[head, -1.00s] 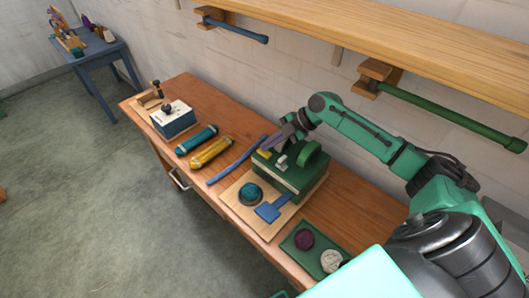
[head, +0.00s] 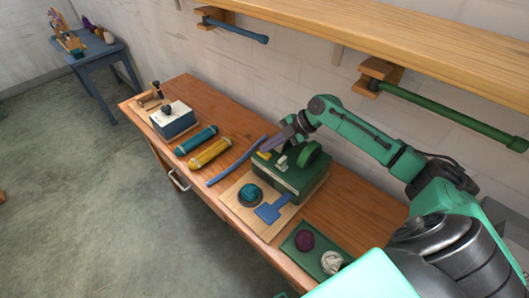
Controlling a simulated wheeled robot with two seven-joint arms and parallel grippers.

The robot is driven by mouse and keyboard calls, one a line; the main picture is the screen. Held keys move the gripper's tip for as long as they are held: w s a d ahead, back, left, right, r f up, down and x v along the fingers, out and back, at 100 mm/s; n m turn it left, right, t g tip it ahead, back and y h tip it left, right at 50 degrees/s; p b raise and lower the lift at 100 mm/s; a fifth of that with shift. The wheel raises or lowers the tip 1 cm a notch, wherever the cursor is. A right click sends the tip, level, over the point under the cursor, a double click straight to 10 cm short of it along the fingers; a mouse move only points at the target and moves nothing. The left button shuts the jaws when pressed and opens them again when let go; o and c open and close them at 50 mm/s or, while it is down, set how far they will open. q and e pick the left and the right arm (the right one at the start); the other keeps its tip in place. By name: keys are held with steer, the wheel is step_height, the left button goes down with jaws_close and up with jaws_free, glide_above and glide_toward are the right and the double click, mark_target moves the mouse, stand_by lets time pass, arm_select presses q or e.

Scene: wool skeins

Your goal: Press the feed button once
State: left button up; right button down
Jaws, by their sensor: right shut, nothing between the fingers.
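A dark green machine (head: 301,180) stands on the wooden workbench. On its top are a small yellow part (head: 264,154), a small pale part (head: 281,162) and a green wheel or handle (head: 309,154). I cannot tell for sure which of these is the feed button. My right gripper (head: 272,147) is shut and empty, pointing down and left at the machine's back left top edge, close to the yellow part. Whether it touches anything is too small to tell. My left gripper is not in view.
On the workbench (head: 345,212), a teal ball (head: 250,194) and a blue paddle (head: 272,209) lie in front of the machine. A green tray (head: 315,262) holds maroon and white skeins. Teal (head: 197,139) and yellow (head: 210,153) rolls and a blue-white box (head: 172,119) lie left. A shelf (head: 400,40) hangs above.

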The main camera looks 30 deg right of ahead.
mark_target(268, 152)
steer(key=shift+f, duration=0.25)
stand_by(0.3)
steer(key=shift+r+p, duration=0.6)
steer(key=shift+r, duration=0.45)
step_height(268, 152, up, 5)
steer(key=p, duration=0.4)
stand_by(0.4)
